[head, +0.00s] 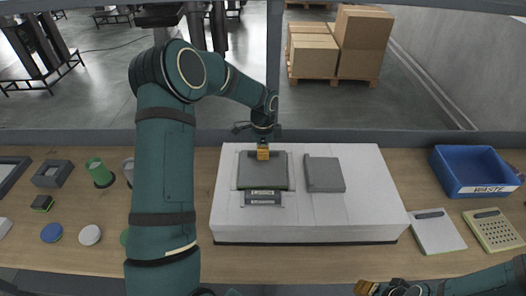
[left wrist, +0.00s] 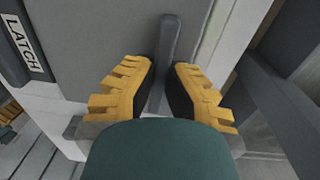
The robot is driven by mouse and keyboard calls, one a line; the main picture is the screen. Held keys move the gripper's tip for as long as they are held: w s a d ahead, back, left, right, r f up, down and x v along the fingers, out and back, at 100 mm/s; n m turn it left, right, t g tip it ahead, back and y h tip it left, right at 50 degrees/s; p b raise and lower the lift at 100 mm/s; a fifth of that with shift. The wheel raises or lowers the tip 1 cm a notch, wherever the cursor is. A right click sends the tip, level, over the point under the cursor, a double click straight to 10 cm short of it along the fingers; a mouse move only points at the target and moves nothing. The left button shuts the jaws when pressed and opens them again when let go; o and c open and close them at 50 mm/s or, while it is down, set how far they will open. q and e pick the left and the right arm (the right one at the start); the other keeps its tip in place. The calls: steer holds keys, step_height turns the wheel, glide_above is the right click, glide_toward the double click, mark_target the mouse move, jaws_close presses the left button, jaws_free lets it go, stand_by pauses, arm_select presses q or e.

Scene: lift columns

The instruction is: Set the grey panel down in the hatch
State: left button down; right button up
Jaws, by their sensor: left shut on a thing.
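The grey panel (head: 262,178) is over the left part of the white box on the table. My left gripper (head: 262,153) is shut on its upright handle, near the panel's far edge. In the left wrist view the yellow fingers (left wrist: 163,90) stand on either side of the thin grey handle (left wrist: 170,45), above the panel's flat face (left wrist: 95,40). The hatch opening is mostly hidden under the panel; I cannot tell whether the panel is seated or just above it. My right gripper (head: 366,288) is at the bottom edge, partly cut off, its fingers unclear.
A dark latch plate (head: 263,198) lies in front of the panel; its label reads LATCH in the wrist view (left wrist: 22,45). A second grey slab (head: 324,175) lies on the white box (head: 300,230). A blue waste bin (head: 472,165) stands right. Small items lie left.

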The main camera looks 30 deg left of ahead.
arm_select(q)
steer(key=shift+f, duration=0.3)
stand_by(0.6)
steer(key=c, duration=1.1)
jaws_free()
steer(key=shift+o, duration=0.2)
steer(key=shift+r+p, duration=1.35)
steer(key=shift+r, duration=1)
steer(key=shift+r+p, duration=0.45)
steer(key=shift+r, duration=0.75)
